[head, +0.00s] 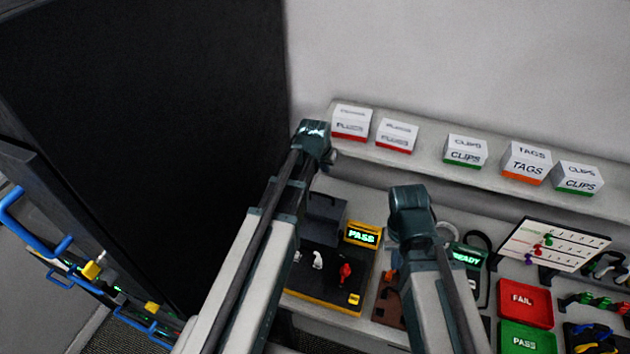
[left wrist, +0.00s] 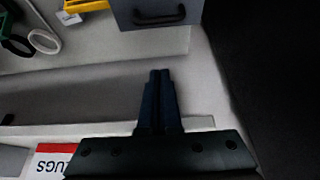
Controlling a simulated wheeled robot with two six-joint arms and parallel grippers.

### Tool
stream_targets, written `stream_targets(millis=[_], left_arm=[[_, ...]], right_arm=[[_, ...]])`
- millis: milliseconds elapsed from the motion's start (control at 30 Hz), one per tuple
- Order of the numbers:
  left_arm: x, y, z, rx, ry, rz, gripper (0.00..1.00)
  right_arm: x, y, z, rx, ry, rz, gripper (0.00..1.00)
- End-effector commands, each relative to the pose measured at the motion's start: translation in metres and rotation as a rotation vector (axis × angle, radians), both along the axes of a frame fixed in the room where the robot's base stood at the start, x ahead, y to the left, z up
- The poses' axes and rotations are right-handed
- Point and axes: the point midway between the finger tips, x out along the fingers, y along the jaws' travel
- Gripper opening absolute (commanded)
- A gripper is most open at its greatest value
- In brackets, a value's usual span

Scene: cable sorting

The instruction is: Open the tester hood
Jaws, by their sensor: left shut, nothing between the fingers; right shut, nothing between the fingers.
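The tester (head: 322,303) is a black bed with a yellow edge and a lit green PASS display (head: 361,235). Its dark grey hood (head: 325,212) stands raised at the back of the bed, and the bed with white and red fittings shows uncovered in front. In the left wrist view the hood (left wrist: 128,14) is at the top, with a black bar handle (left wrist: 160,20). My left gripper (left wrist: 160,75) is shut and empty, its tips apart from the handle. In the head view my left arm hides it. My right gripper does not show.
A shelf (head: 420,165) behind holds PLUGS (head: 351,122), CLIPS (head: 465,151) and TAGS (head: 526,162) boxes. Right of my right arm are a READY display (head: 467,257), a red FAIL tray (head: 525,301) and a green PASS tray (head: 526,339). A tall black panel (head: 150,130) stands left.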

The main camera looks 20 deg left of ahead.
Motion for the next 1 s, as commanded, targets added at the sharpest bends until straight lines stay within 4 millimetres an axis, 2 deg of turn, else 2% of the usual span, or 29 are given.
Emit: stream_targets(millis=[367,567,1000], left_arm=[[0.005,0.000,-0.014,0.000,0.001,0.000,0.00],[0.014,-0.001,-0.036,0.000,0.001,0.000,0.00],[0.042,-0.002,-0.098,0.000,0.001,-0.001,0.00]], right_arm=[[0.000,0.000,-0.014,0.000,-0.001,0.002,0.00],[0.000,0.000,-0.036,0.000,-0.001,0.005,0.00],[0.001,0.000,-0.098,0.000,-0.004,0.002,0.00]])
